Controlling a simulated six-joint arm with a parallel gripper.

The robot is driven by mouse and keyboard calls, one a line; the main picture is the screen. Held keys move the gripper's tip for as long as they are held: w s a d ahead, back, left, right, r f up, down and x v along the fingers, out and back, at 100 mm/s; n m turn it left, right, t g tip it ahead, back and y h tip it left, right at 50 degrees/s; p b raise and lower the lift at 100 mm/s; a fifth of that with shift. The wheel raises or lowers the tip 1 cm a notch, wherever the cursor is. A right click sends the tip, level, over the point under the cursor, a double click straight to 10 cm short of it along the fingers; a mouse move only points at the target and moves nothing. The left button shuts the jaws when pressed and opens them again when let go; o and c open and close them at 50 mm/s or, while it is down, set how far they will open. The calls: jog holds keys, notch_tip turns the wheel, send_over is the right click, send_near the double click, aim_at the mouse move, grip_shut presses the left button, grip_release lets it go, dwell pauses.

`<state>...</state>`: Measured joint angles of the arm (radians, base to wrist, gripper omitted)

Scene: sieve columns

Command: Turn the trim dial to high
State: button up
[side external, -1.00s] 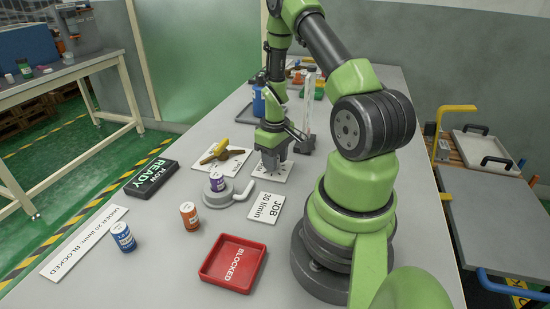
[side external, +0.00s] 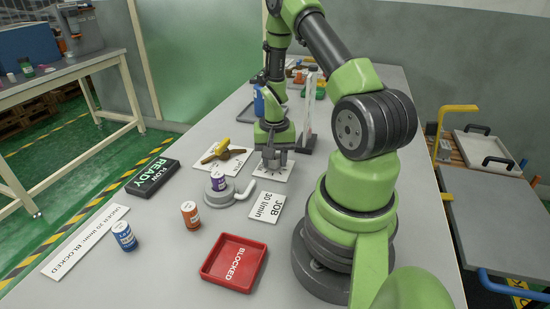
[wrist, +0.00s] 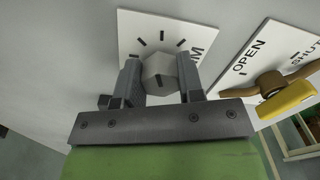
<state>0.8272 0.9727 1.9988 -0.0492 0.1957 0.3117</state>
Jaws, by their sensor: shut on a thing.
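The trim dial is a grey faceted knob (wrist: 158,70) on a white plate (wrist: 140,22) with black tick marks around it. The letter M shows at the plate's edge in the wrist view; the other lettering is covered. My gripper (wrist: 161,82) is shut on the knob, one finger on each side. In the side view my gripper (side external: 271,161) points down over the dial's plate (side external: 284,173), and the knob is mostly hidden between the fingers. I cannot read which mark the dial points to.
A valve plate marked OPEN and SHUT with a yellow-tipped handle (wrist: 287,102) stands close beside the dial. A JOB 30 l/min card (side external: 266,207), red BLOCKED tray (side external: 234,262) and READY sign (side external: 153,177) lie nearby.

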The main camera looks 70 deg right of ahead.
jog(key=m, duration=0.5)
jog(key=shift+w+m, duration=0.1)
jog(key=shift+m, duration=0.2)
jog(key=shift+w+m, duration=0.15)
jog(key=shift+m, duration=2.15)
jog(key=o, duration=0.9)
jog(key=shift+o, duration=0.2)
notch_tip(320, 180, up, 10)
jog(key=shift+f, duration=0.1)
